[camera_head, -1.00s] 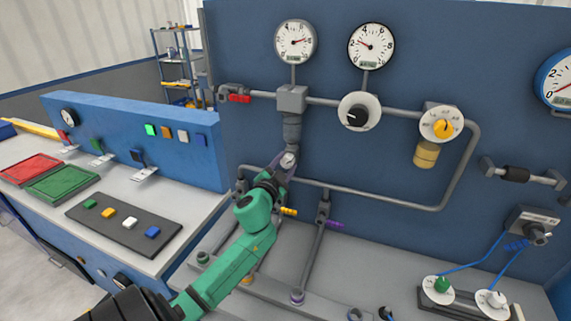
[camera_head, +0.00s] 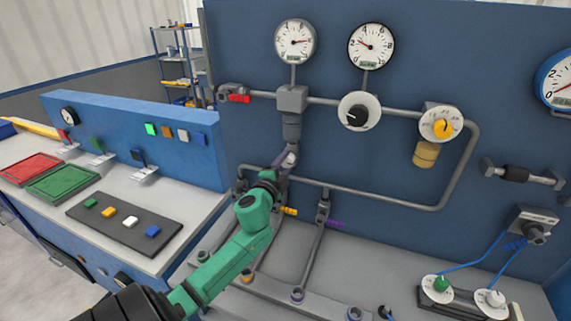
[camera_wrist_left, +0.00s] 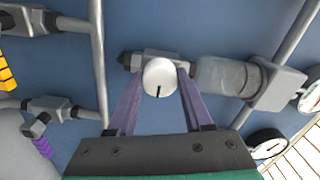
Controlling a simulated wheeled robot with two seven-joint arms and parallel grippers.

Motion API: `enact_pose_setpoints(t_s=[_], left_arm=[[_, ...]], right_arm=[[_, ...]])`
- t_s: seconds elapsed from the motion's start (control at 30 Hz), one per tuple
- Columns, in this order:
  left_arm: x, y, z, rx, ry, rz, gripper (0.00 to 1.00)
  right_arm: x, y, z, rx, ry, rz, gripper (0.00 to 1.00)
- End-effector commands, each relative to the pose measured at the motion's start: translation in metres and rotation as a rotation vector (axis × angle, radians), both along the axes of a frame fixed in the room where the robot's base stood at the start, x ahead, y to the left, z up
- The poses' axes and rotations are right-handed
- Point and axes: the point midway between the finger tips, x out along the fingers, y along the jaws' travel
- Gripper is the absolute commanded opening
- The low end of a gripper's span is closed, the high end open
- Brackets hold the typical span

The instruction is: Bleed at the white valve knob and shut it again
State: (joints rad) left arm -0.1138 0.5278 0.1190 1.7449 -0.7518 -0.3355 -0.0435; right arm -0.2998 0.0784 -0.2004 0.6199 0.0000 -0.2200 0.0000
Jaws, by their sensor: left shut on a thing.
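The white valve knob (camera_wrist_left: 159,74) sits between the two purple fingers of my left gripper (camera_wrist_left: 158,84) in the left wrist view. The jaws are shut on its sides. A black mark on its face points down toward the gripper's palm. In the head view my left gripper (camera_head: 286,162) reaches up to the knob, just below the grey cylinder (camera_head: 291,127) on the pipe. There the fingers largely hide the knob. My right gripper is not in view.
Two round gauges (camera_head: 294,42) (camera_head: 371,47) stand above the pipe. A black knob (camera_head: 356,115) and a yellow knob (camera_head: 442,127) are to the right. A red-handled valve (camera_head: 239,98) is at the upper left. Pipes with yellow (camera_head: 289,211) and purple (camera_head: 336,223) handles lie close to my left gripper.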

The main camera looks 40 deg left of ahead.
Motion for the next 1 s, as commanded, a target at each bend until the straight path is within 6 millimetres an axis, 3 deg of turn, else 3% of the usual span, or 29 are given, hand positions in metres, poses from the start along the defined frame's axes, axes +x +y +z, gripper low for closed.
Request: enact_pose_setpoints(t_s=[0.37,0.4,0.47,0.5,0.83,1.0], left_arm=[[0.000,0.000,0.000,0.010,0.002,0.000,0.00],[0.000,0.000,0.000,0.010,0.002,0.000,0.54],[0.000,0.000,0.000,0.009,0.003,0.000,0.77],[0.000,0.000,0.000,0.008,0.003,0.000,0.81],[-0.002,-0.001,-0.001,0.007,0.002,0.000,0.81],[-0.022,-0.008,-0.004,0.006,0.005,-0.002,0.81]], right_arm=[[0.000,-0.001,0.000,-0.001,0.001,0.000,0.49],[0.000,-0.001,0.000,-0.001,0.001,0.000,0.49],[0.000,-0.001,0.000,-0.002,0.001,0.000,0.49],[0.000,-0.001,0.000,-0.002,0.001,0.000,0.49],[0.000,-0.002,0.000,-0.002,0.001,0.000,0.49],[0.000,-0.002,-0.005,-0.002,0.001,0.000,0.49]])
